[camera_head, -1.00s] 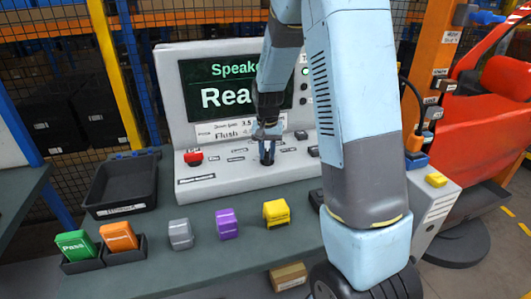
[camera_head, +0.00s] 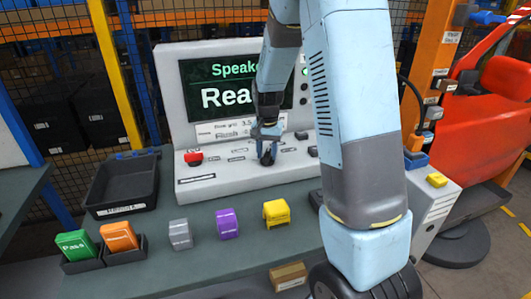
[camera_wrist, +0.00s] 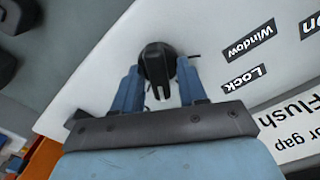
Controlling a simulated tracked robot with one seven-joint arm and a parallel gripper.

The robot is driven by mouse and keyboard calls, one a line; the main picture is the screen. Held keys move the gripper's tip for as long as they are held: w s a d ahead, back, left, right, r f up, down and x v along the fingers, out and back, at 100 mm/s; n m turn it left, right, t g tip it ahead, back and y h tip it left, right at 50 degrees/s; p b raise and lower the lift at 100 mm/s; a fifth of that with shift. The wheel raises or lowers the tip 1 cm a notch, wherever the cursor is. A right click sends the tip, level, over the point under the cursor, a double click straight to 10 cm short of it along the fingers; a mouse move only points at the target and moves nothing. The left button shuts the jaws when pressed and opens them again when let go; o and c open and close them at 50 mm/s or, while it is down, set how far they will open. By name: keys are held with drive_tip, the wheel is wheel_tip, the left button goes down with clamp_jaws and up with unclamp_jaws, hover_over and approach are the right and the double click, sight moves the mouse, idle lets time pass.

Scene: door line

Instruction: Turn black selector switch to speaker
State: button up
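The black selector switch (camera_head: 267,154) stands on the sloped light-grey panel below the screen. My gripper (camera_head: 267,133) reaches down over it. In the wrist view the dark knob (camera_wrist: 157,62) sits between the two blue fingers of my gripper (camera_wrist: 158,75), one on each side, and they appear to press on it. Labels "Window" (camera_wrist: 250,40) and "Lock" (camera_wrist: 243,77) lie to its right there. No label reading "speaker" is legible by the switch. The screen (camera_head: 230,92) shows "Speake" and "Rea", the rest hidden by my arm.
A red button (camera_head: 193,157) is left of the switch. A black tray (camera_head: 122,185) and grey (camera_head: 180,234), purple (camera_head: 227,223) and yellow (camera_head: 276,212) blocks stand on the bench. Orange and green blocks sit in holders at the left. A red door (camera_head: 490,130) is at the right.

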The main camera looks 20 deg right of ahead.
sight(267, 152)
drive_tip(key=shift+o, duration=0.3)
drive_tip(key=shift+r, duration=0.15)
wheel_tip(267, 152, up, 13)
drive_tip(key=shift+r, duration=0.2)
idle(0.5)
drive_tip(key=s+r+n+t, duration=0.2)
drive_tip(key=s+r, duration=0.1)
drive_tip(key=s, duration=0.6)
drive_tip(key=s+r+n+t, duration=0.1)
drive_tip(key=s+r+n, duration=0.1)
drive_tip(key=s, duration=0.8)
drive_tip(key=s+r+n+t, duration=0.2)
drive_tip(key=s+r, duration=0.2)
drive_tip(key=s, duration=0.5)
drive_tip(key=shift+s+a+r+t, duration=0.2)
drive_tip(key=shift+r+t, duration=0.05)
drive_tip(key=shift+t, duration=0.05)
